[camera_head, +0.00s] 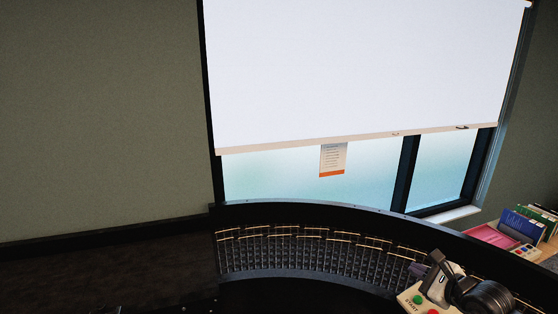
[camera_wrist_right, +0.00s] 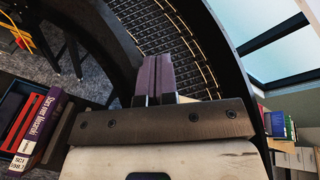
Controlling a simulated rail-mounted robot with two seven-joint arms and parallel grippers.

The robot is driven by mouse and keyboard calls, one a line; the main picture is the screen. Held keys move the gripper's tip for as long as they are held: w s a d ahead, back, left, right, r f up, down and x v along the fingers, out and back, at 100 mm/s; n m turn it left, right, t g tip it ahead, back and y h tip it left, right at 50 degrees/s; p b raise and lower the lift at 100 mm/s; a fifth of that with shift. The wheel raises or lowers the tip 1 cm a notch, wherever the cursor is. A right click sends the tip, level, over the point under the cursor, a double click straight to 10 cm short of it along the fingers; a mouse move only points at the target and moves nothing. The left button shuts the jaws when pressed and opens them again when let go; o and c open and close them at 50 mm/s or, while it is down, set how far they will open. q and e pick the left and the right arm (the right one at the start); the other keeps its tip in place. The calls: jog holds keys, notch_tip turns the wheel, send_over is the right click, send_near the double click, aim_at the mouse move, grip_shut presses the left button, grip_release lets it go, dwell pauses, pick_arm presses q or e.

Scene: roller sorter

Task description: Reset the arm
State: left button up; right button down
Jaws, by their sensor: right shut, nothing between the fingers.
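My right gripper (camera_head: 420,269) is at the lower right of the head view, over the near side of the curved roller conveyor (camera_head: 300,274). In the right wrist view its two purple-brown fingers (camera_wrist_right: 155,75) lie side by side, shut and empty, with the rollers (camera_wrist_right: 150,28) behind them. My left gripper is not in view.
A control box (camera_head: 414,301) with green and red buttons is close by my right arm. A pink tray (camera_head: 490,236) and several books (camera_head: 522,225) stand at the right. A purple book (camera_wrist_right: 44,125) is at the left in the wrist view. The visible rollers look empty.

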jog(key=s+a+r+m+t+h, duration=0.1)
jog(key=s+r+m+t+h, duration=0.2)
jog(key=r+m, duration=0.55)
jog(key=s+r+m+t+h, duration=0.2)
jog(key=r+m+t, duration=0.45)
jog(key=m, duration=0.25)
jog(key=s+a+r+m+t+h, duration=0.1)
jog(key=s+r+m+t+h, duration=0.2)
jog(key=r+m, duration=0.6)
jog(key=s+a+f+m+g+p, duration=0.1)
jog(key=s+a+f+m+g, duration=0.2)
jog(key=s+f+m+g, duration=0.4)
jog(key=s+a+f+m+g+p, duration=0.1)
jog(key=s+a+f+m+g, duration=0.2)
jog(key=f, duration=0.7)
jog(key=s+a+f+m+g+p, duration=0.1)
jog(key=s+a+f+m+g, duration=0.25)
jog(key=f+m, duration=0.4)
jog(key=s+a+f+m+g+y+p, duration=0.1)
jog(key=s+f+g, duration=0.3)
jog(key=s+f, duration=0.6)
jog(key=s+a+f+m+g+y+p, duration=0.1)
jog(key=s+f+g, duration=0.4)
jog(key=s+f, duration=0.5)
jog(key=s+a, duration=0.1)
jog(key=s, duration=0.4)
jog(key=shift+s+f+y, duration=0.3)
jog(key=shift+f+y, duration=0.1)
